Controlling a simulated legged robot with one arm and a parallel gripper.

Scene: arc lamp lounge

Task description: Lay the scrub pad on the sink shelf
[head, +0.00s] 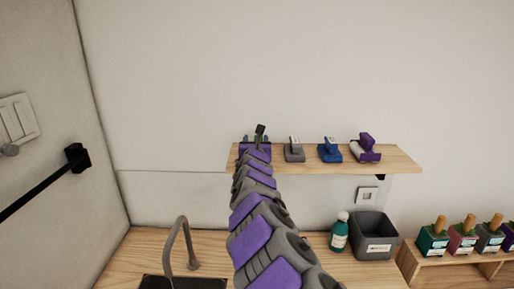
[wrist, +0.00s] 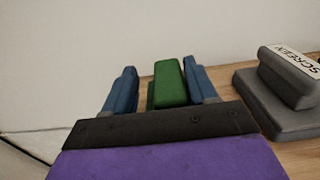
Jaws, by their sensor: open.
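A green block (wrist: 171,82), likely the scrub pad, shows in the wrist view between the two blue fingers of my gripper (wrist: 163,88). The fingers are open, with a clear gap to the left one; the green block sits close to the right one. Its lower part is hidden behind the gripper's dark front. In the head view my gripper (head: 255,138) is at the left end of the wooden sink shelf (head: 398,160), and the green block is hidden there. The shelf also shows in the wrist view (wrist: 225,77), beneath and behind the green block.
A grey labelled tool (head: 294,150) stands just right of my gripper, then a blue one (head: 330,150) and a purple-and-white one (head: 367,149).

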